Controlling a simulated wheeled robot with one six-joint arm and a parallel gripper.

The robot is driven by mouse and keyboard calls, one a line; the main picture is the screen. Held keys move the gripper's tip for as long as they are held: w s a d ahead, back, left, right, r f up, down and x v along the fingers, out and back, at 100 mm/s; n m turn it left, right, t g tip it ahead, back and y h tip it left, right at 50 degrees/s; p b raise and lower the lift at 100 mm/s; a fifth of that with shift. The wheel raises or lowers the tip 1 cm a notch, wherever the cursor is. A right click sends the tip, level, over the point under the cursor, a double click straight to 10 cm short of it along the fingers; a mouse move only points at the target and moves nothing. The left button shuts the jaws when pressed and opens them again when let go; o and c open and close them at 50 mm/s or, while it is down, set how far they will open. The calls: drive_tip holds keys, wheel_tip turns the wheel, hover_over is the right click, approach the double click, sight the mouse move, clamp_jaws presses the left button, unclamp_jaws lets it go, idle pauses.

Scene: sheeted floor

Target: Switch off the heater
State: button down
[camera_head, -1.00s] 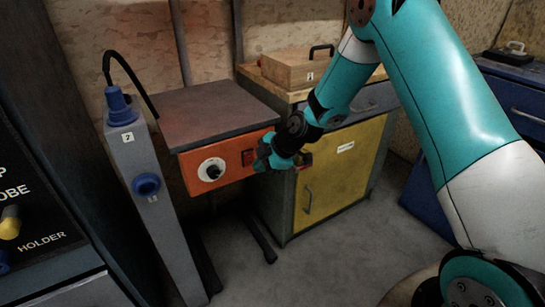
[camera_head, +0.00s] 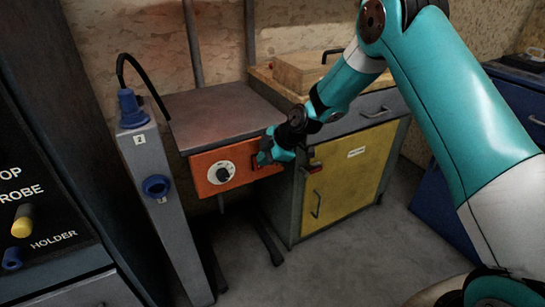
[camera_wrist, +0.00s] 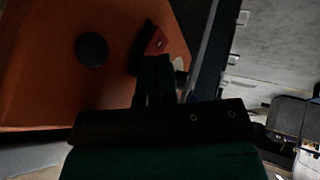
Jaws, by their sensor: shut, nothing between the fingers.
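The heater (camera_head: 203,165) is an orange-fronted unit with a dark flat top, and a white dial (camera_head: 221,172) with a black knob is on its front. A red rocker switch (camera_wrist: 154,42) in a dark frame shows in the wrist view, just beyond my fingertips; in the head view my gripper mostly covers it. My gripper (camera_head: 265,157) is at the right part of the orange front, and its shut, empty fingers also show in the wrist view (camera_wrist: 156,68). I cannot tell whether they touch the switch. The wrist view is dark.
A grey post (camera_head: 168,215) with a blue cable plug stands left of the heater. A cabinet with a yellow door (camera_head: 345,180) stands close on the right, with a wooden box (camera_head: 305,72) on top. A dark panel (camera_head: 40,190) is at the far left.

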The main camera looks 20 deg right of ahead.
drive_tip(key=shift+r+p, duration=0.45)
drive_tip(key=shift+r, duration=0.35)
drive_tip(key=s+v, duration=0.1)
drive_tip(key=v, duration=1.1)
drive_tip(key=shift+s+a, duration=0.25)
drive_tip(key=shift+a, duration=0.05)
drive_tip(key=shift+f, duration=0.15)
